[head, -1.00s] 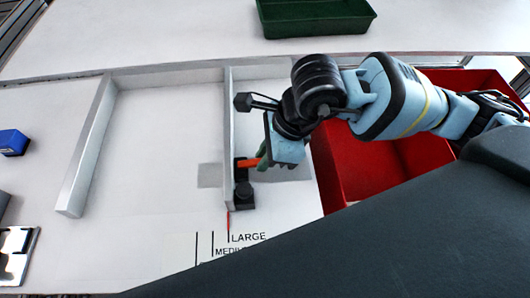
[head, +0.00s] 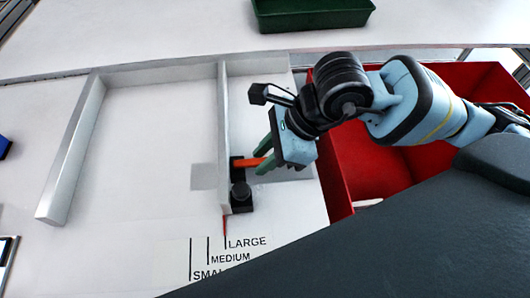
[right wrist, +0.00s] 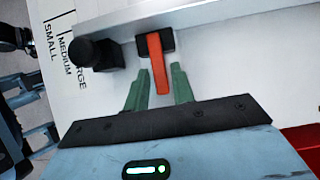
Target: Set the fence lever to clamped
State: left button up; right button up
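The orange fence lever (head: 248,162) sits on a black mount (head: 238,176) with a round black knob, at the near end of the fence (head: 224,130). In the head view it points right, square to the fence. The right wrist view shows the lever (right wrist: 158,65) pointing out from the fence toward my gripper. My right gripper (head: 266,155) is open. Its green fingers (right wrist: 160,88) stand on either side of the lever's tip, with gaps showing on both sides.
A red pointer (head: 225,225) stands at the LARGE mark (head: 246,242). A left wall (head: 72,150) and a back rail frame the white board. A red bin (head: 335,165) is at the right under my arm, and a green tray (head: 312,14) stands at the back.

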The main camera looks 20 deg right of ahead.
jog(key=shift+o, duration=1)
jog(key=v, duration=0.7)
jog(key=shift+d+r, duration=0.2)
jog(key=shift+r, duration=0.15)
jog(key=shift+s, duration=0.1)
